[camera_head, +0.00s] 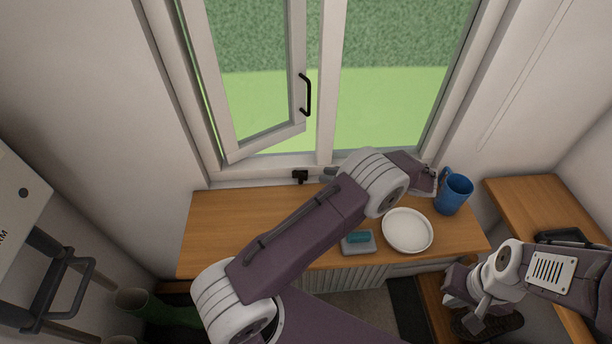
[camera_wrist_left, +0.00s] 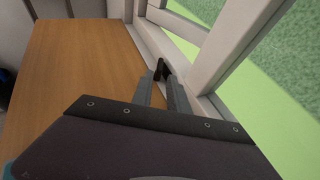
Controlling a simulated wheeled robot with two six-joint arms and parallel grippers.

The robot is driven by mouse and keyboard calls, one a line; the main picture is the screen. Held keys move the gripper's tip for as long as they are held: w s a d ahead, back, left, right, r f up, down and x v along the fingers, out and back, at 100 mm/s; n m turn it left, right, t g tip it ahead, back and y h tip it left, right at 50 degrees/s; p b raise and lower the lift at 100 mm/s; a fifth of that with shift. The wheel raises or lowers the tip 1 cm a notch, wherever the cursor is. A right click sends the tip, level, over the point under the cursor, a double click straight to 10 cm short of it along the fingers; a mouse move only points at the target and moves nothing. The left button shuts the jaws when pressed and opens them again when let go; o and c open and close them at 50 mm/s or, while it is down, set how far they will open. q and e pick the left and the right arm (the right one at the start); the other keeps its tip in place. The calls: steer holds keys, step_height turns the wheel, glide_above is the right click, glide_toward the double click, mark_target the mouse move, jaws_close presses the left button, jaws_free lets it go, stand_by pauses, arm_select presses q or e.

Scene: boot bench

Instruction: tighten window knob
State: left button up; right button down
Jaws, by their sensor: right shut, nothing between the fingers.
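The black window knob (camera_head: 300,176) sits on the lower window frame, below the open left sash (camera_head: 250,142). It also shows in the left wrist view (camera_wrist_left: 160,68), just beyond my left fingertips. My left gripper (camera_head: 331,172) points left along the sill toward the knob, mostly hidden behind my arm in the head view. In the wrist view its two fingers (camera_wrist_left: 160,88) stand apart with a gap between them. Whether they touch the knob I cannot tell. My right gripper (camera_head: 480,312) is shut and empty, low at the right over a dark shoe.
A white plate (camera_head: 407,231), a blue mug (camera_head: 454,194) and a teal sponge on a grey dish (camera_head: 358,248) stand on the wooden counter (camera_head: 215,225). The counter's left part is clear. The sash has a black handle (camera_head: 307,95). Green boots (camera_head: 150,306) stand at lower left.

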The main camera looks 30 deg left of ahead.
mark_target(302, 174)
arm_select(q)
steer(key=p+x, duration=0.2)
steer(key=x, duration=0.5)
steer(key=shift+a+f, duration=0.1)
steer(key=shift+a, duration=0.2)
steer(key=shift+a+f, duration=0.2)
steer(key=shift+a, duration=0.15)
steer(key=shift+w, duration=0.1)
steer(key=shift+c, duration=0.3)
jaws_close()
